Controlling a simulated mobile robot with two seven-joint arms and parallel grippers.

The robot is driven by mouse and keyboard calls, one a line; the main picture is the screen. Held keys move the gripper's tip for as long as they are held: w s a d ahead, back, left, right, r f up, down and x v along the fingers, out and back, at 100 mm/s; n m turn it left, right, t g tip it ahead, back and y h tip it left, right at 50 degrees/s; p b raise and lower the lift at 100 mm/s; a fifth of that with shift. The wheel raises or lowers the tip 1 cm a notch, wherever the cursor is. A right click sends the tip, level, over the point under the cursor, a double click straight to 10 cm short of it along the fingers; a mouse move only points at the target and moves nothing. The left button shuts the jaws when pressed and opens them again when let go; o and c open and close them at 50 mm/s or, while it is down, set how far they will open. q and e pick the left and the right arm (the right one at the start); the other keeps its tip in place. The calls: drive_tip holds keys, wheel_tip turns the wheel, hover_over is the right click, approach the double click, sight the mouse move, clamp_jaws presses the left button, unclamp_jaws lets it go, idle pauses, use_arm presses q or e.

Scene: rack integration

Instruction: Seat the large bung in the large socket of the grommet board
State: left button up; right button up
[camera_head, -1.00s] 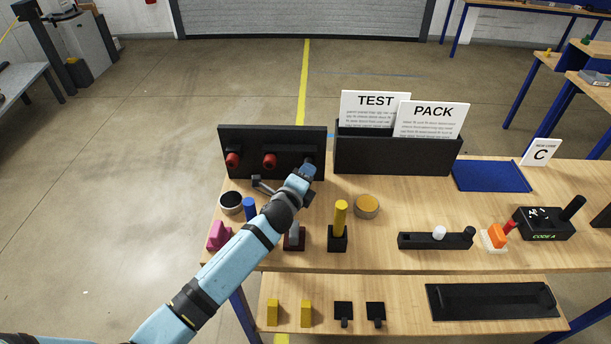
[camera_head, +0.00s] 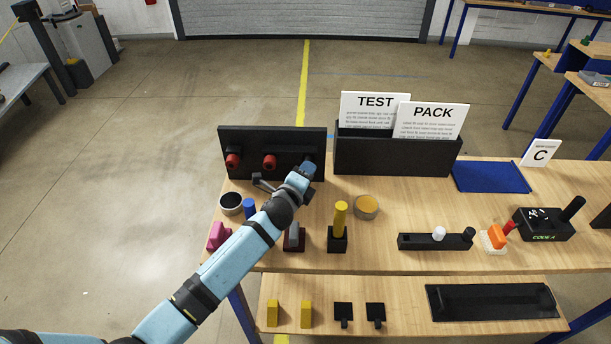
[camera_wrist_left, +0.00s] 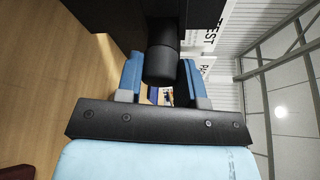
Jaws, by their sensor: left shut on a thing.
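The grommet board is a black upright panel (camera_head: 250,141) at the back left of the bench. Two red round pieces (camera_head: 232,160) (camera_head: 270,161) stick out of its face, left and middle. My left gripper (camera_head: 308,168) is at the board's right end and covers that part of its face. In the left wrist view the blue fingers (camera_wrist_left: 162,78) are shut on a thick black cylinder, the large bung (camera_wrist_left: 162,62), which points at a dark part of the board (camera_wrist_left: 105,14). The contact is dark, so I cannot tell how deep the bung sits. My right gripper is out of view.
A black holder (camera_head: 395,156) with TEST and PACK cards stands just right of the board.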

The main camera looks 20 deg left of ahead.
use_arm(q)
drive_tip(key=shift+w+a, duration=0.2)
drive_tip(key=shift+w, duration=0.5)
drive_tip(key=shift+w+a, duration=0.15)
drive_tip(key=shift+w, duration=0.5)
drive_tip(key=o, duration=1)
drive_tip(key=shift+o, duration=0.2)
drive_tip(key=shift+s, duration=0.1)
drive_tip(key=shift+s+a, duration=0.1)
drive_tip(key=shift+s, duration=0.25)
drive_tip(key=s+b, duration=0.1)
drive_tip(key=s, duration=0.5)
drive_tip(key=shift+s+a+r, duration=0.25)
drive_tip(key=shift+a+r, duration=0.05)
drive_tip(key=shift+r, duration=0.15)
